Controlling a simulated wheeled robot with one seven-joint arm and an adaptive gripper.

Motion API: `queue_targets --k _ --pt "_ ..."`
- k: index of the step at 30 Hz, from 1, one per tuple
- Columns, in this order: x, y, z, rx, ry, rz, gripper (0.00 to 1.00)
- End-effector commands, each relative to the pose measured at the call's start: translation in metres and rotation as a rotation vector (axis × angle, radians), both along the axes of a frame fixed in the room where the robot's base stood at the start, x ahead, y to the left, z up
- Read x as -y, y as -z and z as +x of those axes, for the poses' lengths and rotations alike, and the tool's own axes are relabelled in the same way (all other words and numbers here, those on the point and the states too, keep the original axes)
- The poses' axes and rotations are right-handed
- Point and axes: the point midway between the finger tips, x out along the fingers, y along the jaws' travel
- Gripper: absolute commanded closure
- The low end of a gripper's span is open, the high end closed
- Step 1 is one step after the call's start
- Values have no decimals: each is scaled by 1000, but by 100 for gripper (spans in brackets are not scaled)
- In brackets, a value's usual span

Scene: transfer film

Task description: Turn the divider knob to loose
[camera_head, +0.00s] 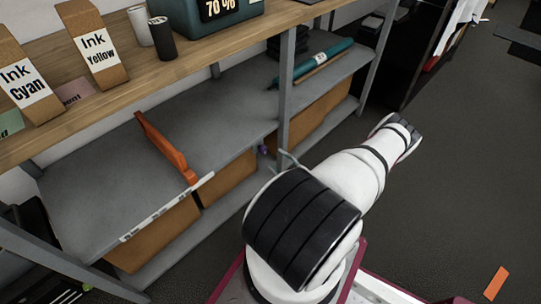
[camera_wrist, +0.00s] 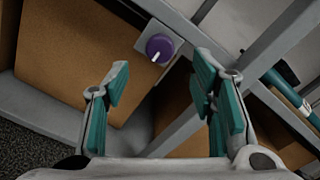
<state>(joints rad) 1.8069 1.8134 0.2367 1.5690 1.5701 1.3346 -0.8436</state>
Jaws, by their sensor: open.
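The divider knob (camera_wrist: 159,48) is purple and round with a white pointer line, set on a pale square plate in the wrist view. Its line points toward the lower left of that view; any setting labels are too small to read. A small purple patch of it (camera_head: 262,149) shows beside the shelf post in the head view. My gripper (camera_wrist: 162,76) is open, with its teal fingers apart on either side below the knob and nothing between them. An orange divider (camera_head: 168,146) stands on the grey shelf (camera_head: 95,175).
Brown boxes (camera_head: 160,235) sit under the grey shelf. A metal shelf post (camera_head: 286,85) stands close to the knob. A teal roll (camera_head: 322,60) lies on the shelf to the right. Ink boxes (camera_head: 98,45) stand on the wooden top. The dark floor at right is mostly clear.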

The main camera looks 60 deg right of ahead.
Motion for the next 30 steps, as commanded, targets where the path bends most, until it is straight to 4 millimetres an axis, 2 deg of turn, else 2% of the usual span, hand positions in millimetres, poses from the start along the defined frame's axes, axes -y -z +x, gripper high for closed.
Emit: queue_targets --k 3,9,30 --pt "-4 0 -21 -1 2 -1 49" --pt "-9 0 -40 -1 1 0 49" --pt "-10 -1 -43 -1 -2 -2 49"
